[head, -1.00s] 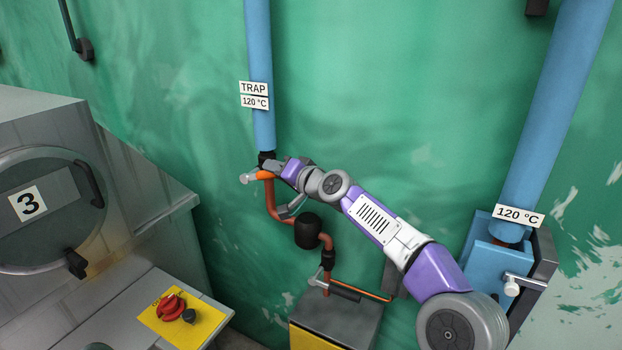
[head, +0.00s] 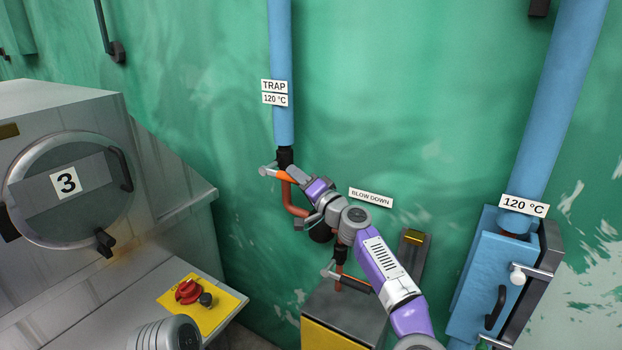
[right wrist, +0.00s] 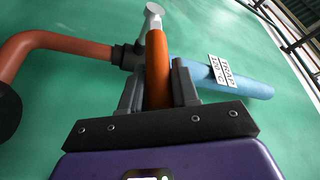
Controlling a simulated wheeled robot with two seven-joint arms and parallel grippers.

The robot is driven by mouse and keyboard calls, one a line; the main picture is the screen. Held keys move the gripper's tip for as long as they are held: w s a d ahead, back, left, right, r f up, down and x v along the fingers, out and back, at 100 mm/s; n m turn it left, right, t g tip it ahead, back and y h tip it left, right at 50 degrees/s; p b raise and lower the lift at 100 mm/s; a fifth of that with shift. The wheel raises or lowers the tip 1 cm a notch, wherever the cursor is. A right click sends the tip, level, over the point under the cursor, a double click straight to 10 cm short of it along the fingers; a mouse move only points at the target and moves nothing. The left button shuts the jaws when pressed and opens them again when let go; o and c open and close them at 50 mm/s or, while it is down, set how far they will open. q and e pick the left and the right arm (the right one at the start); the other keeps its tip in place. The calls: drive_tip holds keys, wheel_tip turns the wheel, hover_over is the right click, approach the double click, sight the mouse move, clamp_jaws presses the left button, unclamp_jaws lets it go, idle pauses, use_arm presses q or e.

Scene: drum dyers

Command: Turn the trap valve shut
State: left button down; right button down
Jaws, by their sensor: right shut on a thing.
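The trap valve has an orange lever (head: 286,177) with a pale metal hub, below the blue pipe (head: 283,125) labelled TRAP. The lever lies crosswise to the pipe. My right gripper (head: 290,177) is shut on this lever. In the right wrist view the orange lever (right wrist: 157,65) stands between the two grey fingers, and its pale hub (right wrist: 153,14) shows beyond them. The dark valve body (right wrist: 130,57) joins the blue pipe to a copper pipe. My left gripper is not in view.
A BLOW DOWN sign (head: 371,198) is on the green wall beside my right arm. A blue valve box (head: 487,265) stands at right. Drum 3 (head: 65,182) and a yellow switch panel (head: 203,307) are at left.

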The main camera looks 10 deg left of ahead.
drive_tip(key=shift+f, duration=0.2)
idle(0.5)
drive_tip(key=c, duration=0.9)
unclamp_jaws()
drive_tip(key=shift+a, duration=0.1)
drive_tip(key=b+v, duration=0.2)
drive_tip(key=b, duration=0.1)
drive_tip(key=shift+s+d+f+b, duration=0.1)
drive_tip(key=shift+d+f+b, duration=0.2)
drive_tip(key=shift+b, duration=0.1)
drive_tip(key=shift+v, duration=2.45)
drive_tip(key=shift+s+a, duration=0.1)
drive_tip(key=shift+s, duration=0.05)
